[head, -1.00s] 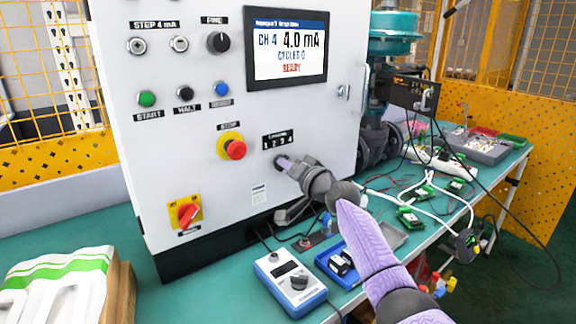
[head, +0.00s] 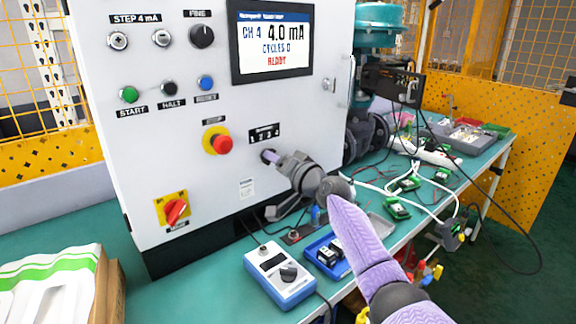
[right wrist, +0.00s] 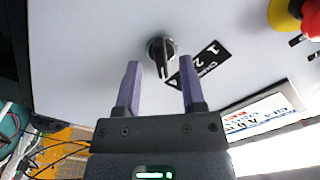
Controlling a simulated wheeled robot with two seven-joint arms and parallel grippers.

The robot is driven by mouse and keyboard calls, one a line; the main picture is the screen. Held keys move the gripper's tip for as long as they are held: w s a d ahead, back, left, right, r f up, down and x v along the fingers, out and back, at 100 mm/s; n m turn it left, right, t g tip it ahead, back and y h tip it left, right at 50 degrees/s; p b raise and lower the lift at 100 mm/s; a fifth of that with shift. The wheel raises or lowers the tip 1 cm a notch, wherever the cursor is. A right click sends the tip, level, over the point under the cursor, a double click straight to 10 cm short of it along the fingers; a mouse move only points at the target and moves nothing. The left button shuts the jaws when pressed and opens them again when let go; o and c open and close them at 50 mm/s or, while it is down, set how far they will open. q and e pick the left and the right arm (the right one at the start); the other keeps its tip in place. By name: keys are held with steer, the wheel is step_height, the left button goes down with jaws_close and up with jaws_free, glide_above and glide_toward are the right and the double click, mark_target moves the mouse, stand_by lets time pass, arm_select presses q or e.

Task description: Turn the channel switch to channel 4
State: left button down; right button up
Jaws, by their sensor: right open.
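The channel switch (right wrist: 161,48) is a round black knob on the cabinet's white front, seen in the right wrist view. Its pale pointer mark points toward the far end of the number label (right wrist: 203,63), away from the 1; a finger covers part of that label. My right gripper (right wrist: 159,63) is open, its two purple fingers on either side of the knob's pointer; contact cannot be told. In the head view my right gripper (head: 270,157) is below the channel label (head: 265,134) and hides the knob. The screen (head: 271,45) reads CH 4, 4.0 mA, CYCLES 0, READY. My left gripper is not in view.
A red stop button (head: 221,144) and a red-yellow rotary switch (head: 175,212) sit left of the gripper. A blue-white meter (head: 280,275) and a blue tray (head: 318,244) lie on the green table below my arm. A cardboard box (head: 112,293) stands at lower left.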

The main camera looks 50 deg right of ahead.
steer(key=s+p, duration=0.2)
steer(key=s, duration=0.7)
steer(key=shift+a+p, duration=0.3)
steer(key=shift+a, duration=0.15)
